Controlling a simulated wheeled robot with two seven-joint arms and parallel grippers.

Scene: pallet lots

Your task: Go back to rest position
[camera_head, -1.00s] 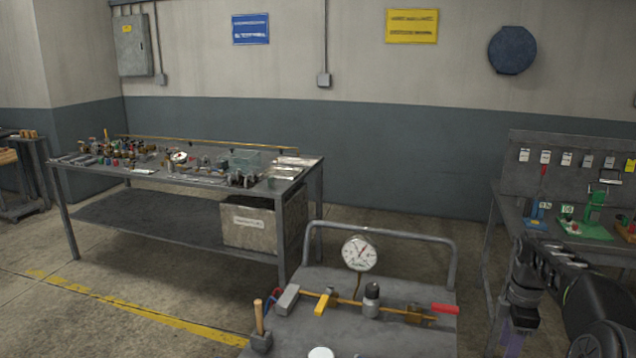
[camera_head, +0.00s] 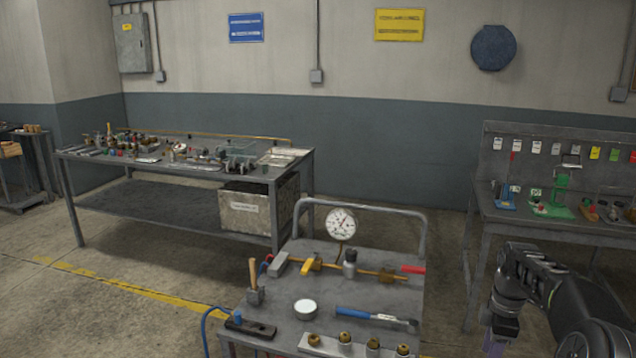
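My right arm shows at the lower right, bent with its wrist pointing down. My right gripper (camera_head: 494,343) is at the bottom edge, right of the cart, and only a small purple part of it shows. I cannot tell whether it is open or shut. My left arm and gripper are not in view. The grey cart (camera_head: 330,293) stands in front of me with a pressure gauge (camera_head: 341,224), a hammer (camera_head: 254,280), a white round lid (camera_head: 305,309) and a blue-handled tool (camera_head: 372,317) on it.
Another bench (camera_head: 550,225) with a tagged back panel stands at the right. The floor between (camera_head: 440,255) is clear.

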